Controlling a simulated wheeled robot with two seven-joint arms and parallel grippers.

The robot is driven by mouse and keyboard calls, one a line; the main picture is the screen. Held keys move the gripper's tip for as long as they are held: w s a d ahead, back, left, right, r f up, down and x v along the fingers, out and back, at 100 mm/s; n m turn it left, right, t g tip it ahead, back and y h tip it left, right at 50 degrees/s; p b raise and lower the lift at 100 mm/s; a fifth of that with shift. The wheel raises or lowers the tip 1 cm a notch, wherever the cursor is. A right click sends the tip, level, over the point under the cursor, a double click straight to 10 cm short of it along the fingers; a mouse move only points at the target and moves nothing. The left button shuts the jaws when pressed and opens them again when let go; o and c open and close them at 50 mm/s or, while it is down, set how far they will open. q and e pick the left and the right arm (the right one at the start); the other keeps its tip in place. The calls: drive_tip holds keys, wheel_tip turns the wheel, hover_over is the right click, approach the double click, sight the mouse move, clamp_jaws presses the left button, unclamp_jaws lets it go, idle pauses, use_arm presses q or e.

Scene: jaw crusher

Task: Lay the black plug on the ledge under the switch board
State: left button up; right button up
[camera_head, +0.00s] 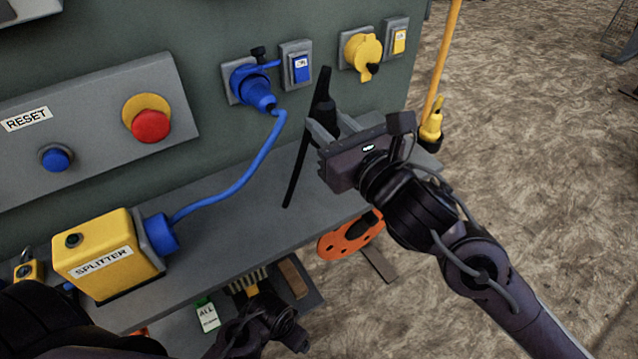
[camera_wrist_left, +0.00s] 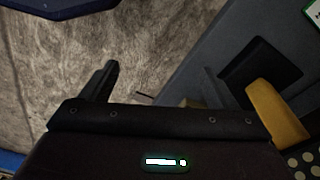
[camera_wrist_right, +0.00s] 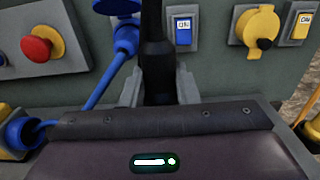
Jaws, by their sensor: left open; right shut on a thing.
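The black plug (camera_head: 323,104) is held in my right gripper (camera_head: 322,132), which is shut on it. It stands roughly upright above the grey ledge (camera_head: 240,222) in the head view, with a black cable hanging below it toward the ledge. In the right wrist view the plug (camera_wrist_right: 156,65) stands between the fingers of my right gripper (camera_wrist_right: 158,88), in front of the switch board (camera_wrist_right: 213,72). My left gripper (camera_head: 262,312) is low at the bottom of the head view, below the ledge's front edge. The left wrist view shows it open and empty, with one finger clear.
A yellow splitter box (camera_head: 108,258) stands on the ledge's left, joined by a blue cable (camera_head: 235,185) to a blue socket plug (camera_head: 254,85). A yellow plug (camera_head: 431,130) hangs at the ledge's right end. The ledge's middle is mostly clear. An orange disc (camera_head: 345,238) lies below.

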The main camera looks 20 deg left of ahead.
wheel_tip(320, 180, down, 10)
drive_tip(key=shift+f+b, duration=0.2)
drive_tip(key=shift+b, duration=0.4)
wheel_tip(320, 180, down, 4)
drive_tip(key=shift+f+b, duration=0.2)
drive_tip(key=shift+b, duration=0.1)
use_arm(q)
wheel_tip(320, 180, up, 7)
drive_tip(key=shift+s+d+f, duration=0.2)
drive_tip(key=shift+s+d, duration=0.05)
drive_tip(key=shift+s, duration=0.15)
use_arm(e)
drive_tip(key=o, duration=1)
use_arm(q)
drive_tip(key=shift+w+d, duration=0.1)
use_arm(e)
drive_tip(key=shift+o, duration=0.2)
